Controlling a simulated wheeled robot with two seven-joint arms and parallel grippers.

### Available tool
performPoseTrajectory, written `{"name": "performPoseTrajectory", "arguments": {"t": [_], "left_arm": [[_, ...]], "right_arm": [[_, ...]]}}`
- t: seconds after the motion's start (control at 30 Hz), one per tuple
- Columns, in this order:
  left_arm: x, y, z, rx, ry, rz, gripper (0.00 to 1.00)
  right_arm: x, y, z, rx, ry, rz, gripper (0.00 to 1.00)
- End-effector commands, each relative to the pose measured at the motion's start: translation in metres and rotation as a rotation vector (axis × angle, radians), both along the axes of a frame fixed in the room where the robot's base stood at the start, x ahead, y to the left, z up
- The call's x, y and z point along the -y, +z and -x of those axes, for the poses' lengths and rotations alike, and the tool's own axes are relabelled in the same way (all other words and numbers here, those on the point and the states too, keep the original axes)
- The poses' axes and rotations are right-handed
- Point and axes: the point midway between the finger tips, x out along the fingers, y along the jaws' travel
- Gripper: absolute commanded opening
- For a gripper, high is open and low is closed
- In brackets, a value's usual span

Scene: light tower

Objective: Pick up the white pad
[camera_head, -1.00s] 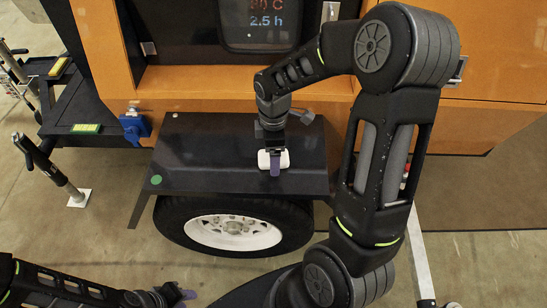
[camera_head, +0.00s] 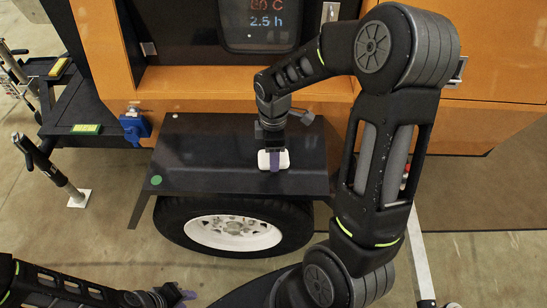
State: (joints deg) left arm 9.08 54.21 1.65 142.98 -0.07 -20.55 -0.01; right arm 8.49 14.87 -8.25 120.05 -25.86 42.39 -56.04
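The white pad (camera_head: 264,160) is a small rounded block on the black fender top (camera_head: 215,150) above the wheel. The far finger is hidden behind the pad and hand. The gripper looks shut on the pad, which still appears to be at the fender surface. My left gripper (camera_head: 182,295) is low at the bottom left, away from the pad, with purple tips; its opening is too small to judge.
An orange machine body with a dark display (camera_head: 260,22) stands behind the fender. A white-rimmed wheel (camera_head: 233,233) is below it. A blue latch (camera_head: 134,127) and a jack post (camera_head: 52,172) are at the left. The fender's left half is mostly clear.

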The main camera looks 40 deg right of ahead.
Motion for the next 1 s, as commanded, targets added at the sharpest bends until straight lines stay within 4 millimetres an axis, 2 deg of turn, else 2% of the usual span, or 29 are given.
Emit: {"name": "performPoseTrajectory", "arguments": {"t": [0.27, 0.37, 0.7, 0.83, 1.0], "left_arm": [[0.000, 0.001, 0.000, 0.000, 0.000, 0.000, 0.31], [0.000, 0.002, 0.000, 0.000, 0.000, 0.000, 0.31], [0.000, 0.005, 0.000, 0.000, 0.000, 0.000, 0.31], [0.000, 0.005, 0.000, 0.000, 0.000, 0.000, 0.31], [0.000, 0.005, 0.000, 0.000, 0.000, 0.000, 0.31]], "right_arm": [[0.000, 0.008, -0.001, 0.002, 0.000, 0.000, 0.15], [0.000, 0.020, -0.001, 0.005, 0.001, 0.001, 0.15], [0.000, 0.084, -0.001, 0.004, 0.001, 0.001, 0.15], [0.000, 0.097, -0.001, 0.002, 0.000, 0.000, 0.15], [0.000, 0.101, 0.000, 0.000, 0.000, 0.000, 0.15]]}}
